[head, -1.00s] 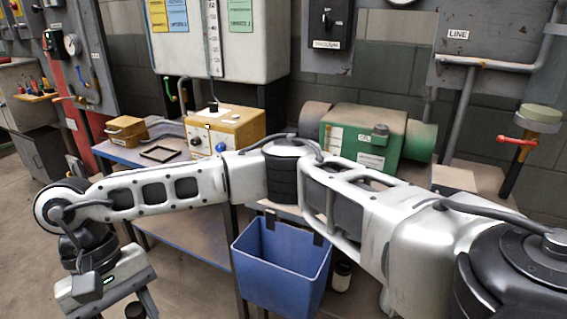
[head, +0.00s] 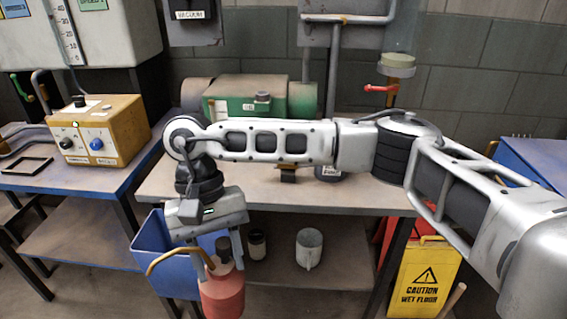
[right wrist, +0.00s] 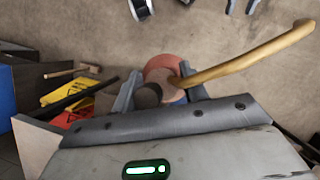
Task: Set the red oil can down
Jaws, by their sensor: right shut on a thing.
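The red oil can (head: 223,297) hangs below my right gripper (head: 220,266), in front of the workbench (head: 290,192) and lower than its top. It has a dark cap and a long yellowish spout pointing left in the head view. My right gripper is shut on the can near its neck. In the right wrist view the can (right wrist: 163,68) sits between the two fingers (right wrist: 160,93), with the floor beyond it and the spout running to the upper right. The can's underside is hidden. My left gripper is not in view.
A green pump (head: 235,100) stands at the back of the workbench. The bench top is bare in front. A blue bin (head: 152,245) hangs at its left front. A yellow wet floor sign (head: 424,277) stands right. A yellow control box (head: 98,130) sits on the left bench.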

